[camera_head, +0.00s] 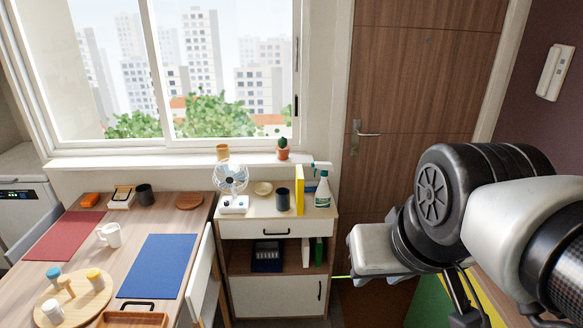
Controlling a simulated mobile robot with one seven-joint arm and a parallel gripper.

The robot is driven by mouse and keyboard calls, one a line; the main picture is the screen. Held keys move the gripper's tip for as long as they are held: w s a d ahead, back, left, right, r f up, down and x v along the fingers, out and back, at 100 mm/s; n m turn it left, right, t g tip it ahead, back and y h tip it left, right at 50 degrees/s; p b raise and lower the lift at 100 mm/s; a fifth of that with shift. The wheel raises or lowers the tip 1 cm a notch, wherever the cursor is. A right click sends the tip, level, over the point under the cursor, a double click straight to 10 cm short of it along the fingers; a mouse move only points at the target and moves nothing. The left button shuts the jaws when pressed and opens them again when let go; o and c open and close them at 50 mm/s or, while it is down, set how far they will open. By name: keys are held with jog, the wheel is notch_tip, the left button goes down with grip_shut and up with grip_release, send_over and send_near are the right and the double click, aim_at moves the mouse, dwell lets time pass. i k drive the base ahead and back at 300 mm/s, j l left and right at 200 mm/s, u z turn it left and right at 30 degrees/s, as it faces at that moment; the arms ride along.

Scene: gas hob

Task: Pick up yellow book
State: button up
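The yellow book (299,190) stands upright on top of the white cabinet (250,227), seen nearly edge-on. It is between a dark cup and a spray bottle. My gripper (366,252) is at the right, in front of the door, to the right of the cabinet and apart from the book. Its fingers cannot be made out, so I cannot tell whether it is open or shut.
The spray bottle (322,190) stands right of the book and the dark cup (282,199) left of it. A small bowl (262,188) and a white fan (231,184) are further left. A dining table (180,220) with a chair fills the left side. A wooden door (420,80) is behind my arm.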

aim_at(300, 174)
jog(key=i+l, duration=0.15)
jog(key=i, duration=0.25)
jog(key=i+l, duration=0.2)
jog(key=i, duration=0.2)
jog(key=i+l, duration=0.15)
jog(key=i, duration=0.25)
jog(key=i+l, duration=0.15)
jog(key=i, duration=0.25)
jog(key=u, duration=0.05)
